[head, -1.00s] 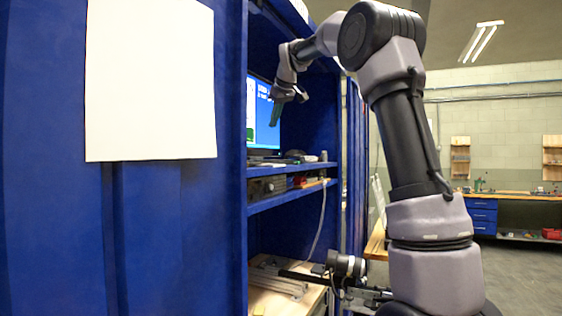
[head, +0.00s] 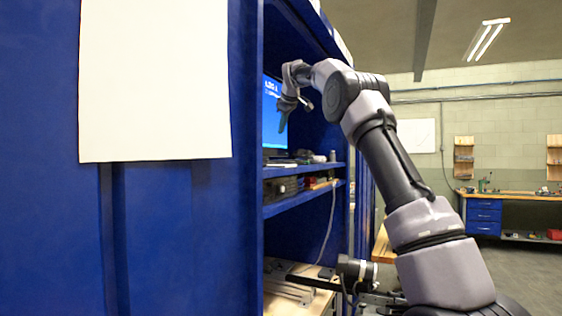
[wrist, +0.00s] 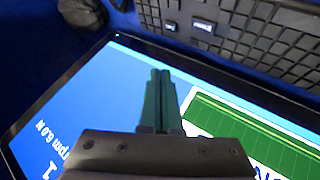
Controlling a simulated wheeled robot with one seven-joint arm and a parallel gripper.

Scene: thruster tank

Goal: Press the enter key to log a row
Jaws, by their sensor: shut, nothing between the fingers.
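The black keyboard (wrist: 262,32) lies at the upper right of the wrist view, with rows of dark keys. I cannot tell which key is enter; two small rectangles with pale outlines show near its edge. The monitor (wrist: 75,95) fills the lower part of the wrist view, its blue screen showing upside-down text and a green panel. It also stands on the cabinet shelf in the head view (head: 270,115). My gripper (wrist: 160,73) has its green fingers shut and empty, seen over the screen and apart from the keys. In the head view, my gripper (head: 282,128) points down beside the monitor.
The blue cabinet (head: 240,190) surrounds the monitor, with a side wall at the left and a shelf (head: 310,172) below. Small items stand on the shelf. A dark mouse-like object (wrist: 80,13) lies at the wrist view's upper left. A workbench (head: 515,193) stands far right.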

